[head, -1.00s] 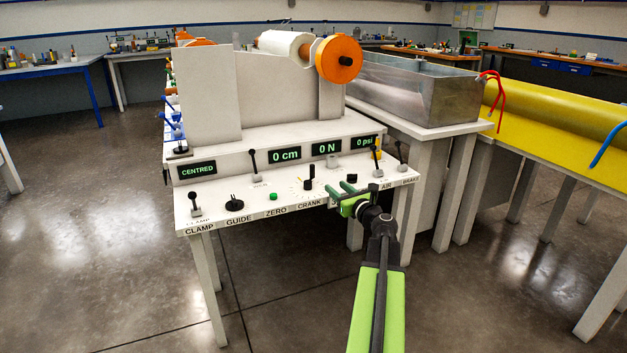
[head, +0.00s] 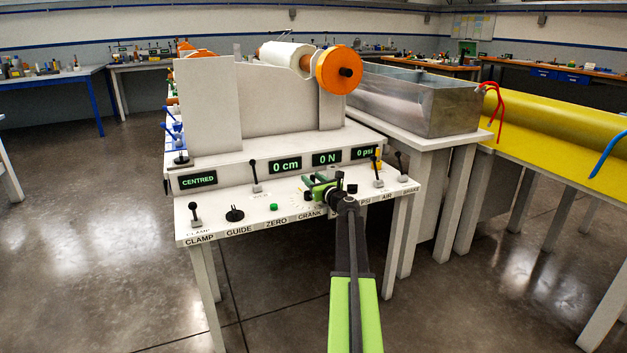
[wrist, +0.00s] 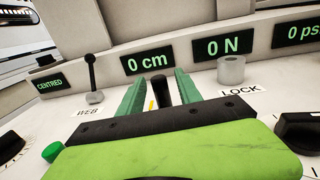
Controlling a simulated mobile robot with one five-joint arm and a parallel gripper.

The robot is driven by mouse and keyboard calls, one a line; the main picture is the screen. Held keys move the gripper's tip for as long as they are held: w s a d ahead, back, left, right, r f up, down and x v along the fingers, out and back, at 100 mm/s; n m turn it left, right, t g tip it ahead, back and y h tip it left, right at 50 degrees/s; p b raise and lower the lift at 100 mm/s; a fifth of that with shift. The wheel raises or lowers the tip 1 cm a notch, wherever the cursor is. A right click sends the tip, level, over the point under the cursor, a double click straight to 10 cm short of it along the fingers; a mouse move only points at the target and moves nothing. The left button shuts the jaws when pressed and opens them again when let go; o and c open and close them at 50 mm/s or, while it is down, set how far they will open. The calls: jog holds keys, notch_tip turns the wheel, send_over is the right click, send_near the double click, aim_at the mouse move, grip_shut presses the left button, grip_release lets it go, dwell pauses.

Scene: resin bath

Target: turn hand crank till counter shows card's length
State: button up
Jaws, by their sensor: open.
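The counter (head: 286,164) on the white machine's sloped panel reads 0 cm in green; it also shows in the wrist view (wrist: 147,62). The black upright crank handle (wrist: 160,91) stands between my gripper's two green fingers in the wrist view. My gripper (head: 318,181) is open around it, one finger on each side; I cannot tell whether either touches it. In the head view my gripper mostly hides the crank, behind the CRANK label (head: 311,216). I make out no card with a length on it.
Close by are the guide knob (head: 235,214), green zero button (head: 273,207), a black-knobbed lever (head: 255,176) and air lever (head: 377,172). A grey cylinder (wrist: 231,70) stands right of the crank. A white roll (head: 285,55) and metal bath (head: 425,100) lie behind.

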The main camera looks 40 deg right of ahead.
jog(key=shift+c, duration=0.4)
grip_shut()
jog(key=shift+d, duration=0.15)
jog(key=shift+s, duration=0.1)
jog(key=shift+m+h, duration=0.3)
jog(key=shift+h, duration=0.2)
